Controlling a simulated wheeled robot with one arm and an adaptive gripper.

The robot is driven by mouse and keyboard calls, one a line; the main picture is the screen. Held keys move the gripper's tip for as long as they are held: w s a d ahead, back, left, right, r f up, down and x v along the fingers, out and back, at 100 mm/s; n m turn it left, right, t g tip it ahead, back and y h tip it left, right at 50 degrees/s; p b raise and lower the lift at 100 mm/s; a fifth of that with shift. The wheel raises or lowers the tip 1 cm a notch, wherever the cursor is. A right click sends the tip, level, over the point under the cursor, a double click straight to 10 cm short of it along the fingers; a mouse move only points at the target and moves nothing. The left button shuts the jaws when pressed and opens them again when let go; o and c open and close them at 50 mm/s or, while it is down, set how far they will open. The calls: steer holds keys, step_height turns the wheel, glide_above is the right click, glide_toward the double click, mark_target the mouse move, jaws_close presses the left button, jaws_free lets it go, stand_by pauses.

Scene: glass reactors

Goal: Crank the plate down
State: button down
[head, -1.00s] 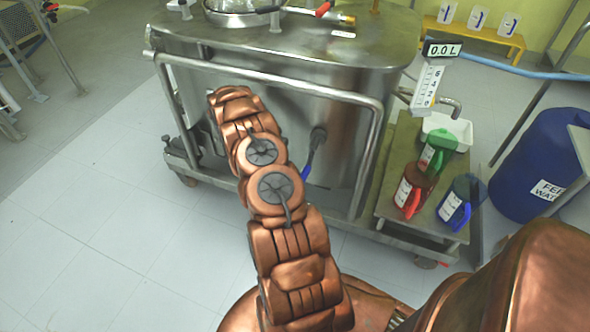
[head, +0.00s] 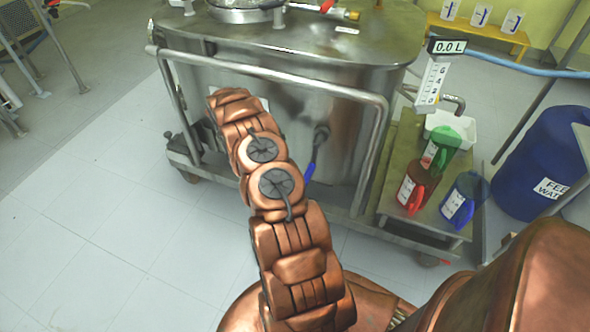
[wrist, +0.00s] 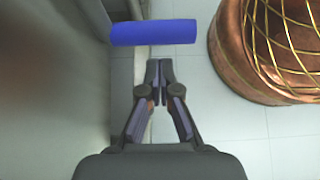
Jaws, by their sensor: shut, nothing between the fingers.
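The crank (head: 320,140) sticks out of the front of the steel vessel (head: 280,110), its blue handle (head: 310,172) at the lower end, partly beside my arm in the head view. In the wrist view the blue handle (wrist: 153,32) lies crosswise, just beyond my fingertips. My gripper (wrist: 160,65) is shut and empty, apart from the handle in the picture. The head view hides my gripper behind my arm. I cannot tell which part is the plate.
Red (head: 416,187), green (head: 440,150) and blue (head: 462,200) jugs stand on a shelf right of the vessel. A bent steel rail (head: 270,80) runs across the vessel's front. A blue drum (head: 545,160) stands at the right.

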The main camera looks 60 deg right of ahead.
steer(key=f+v, duration=0.1)
steer(key=v, duration=1)
steer(key=shift+w+p, duration=0.45)
steer(key=shift+w, duration=0.05)
steer(key=shift+a+r, duration=0.15)
